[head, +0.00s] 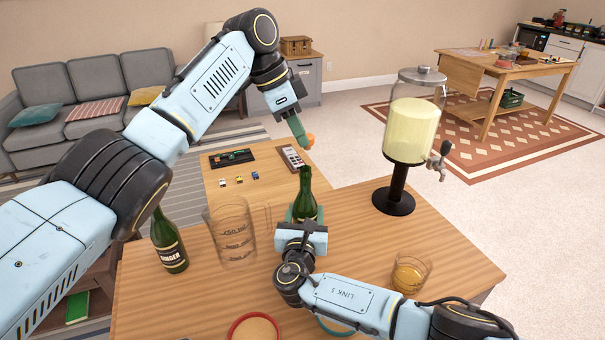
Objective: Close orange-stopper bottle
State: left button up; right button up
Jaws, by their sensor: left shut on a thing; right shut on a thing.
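My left gripper (300,130) is shut on the orange stopper (308,142). It holds the stopper in the air, a little above the mouth of an open green bottle (306,185); they look apart. The bottle stands upright on the wooden bar top. My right gripper (305,214) is shut on the bottle's body from the near side and hides its lower part. I cannot tell from this one view whether the stopper is exactly over the mouth.
Another green bottle (168,242) and a glass measuring jug (232,235) stand to the left. A drink dispenser (410,130) stands to the right on a black foot, with a glass of amber drink (409,274) nearer. A red-rimmed round item (254,328) lies at the front edge.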

aim_at(304, 168)
pick_arm(q)
jog(key=shift+a+f, duration=0.2)
jog(key=shift+f, duration=1.35)
jog(key=shift+f, duration=0.15)
jog(key=shift+f, duration=0.75)
jog(key=shift+f, duration=0.6)
jog(key=o, duration=1)
jog(key=shift+o, duration=0.2)
jog(key=shift+r, duration=0.1)
jog(key=v, duration=1.1)
jog(key=shift+a+r, duration=0.15)
jog(key=shift+r, duration=0.2)
jog(key=shift+s, duration=0.1)
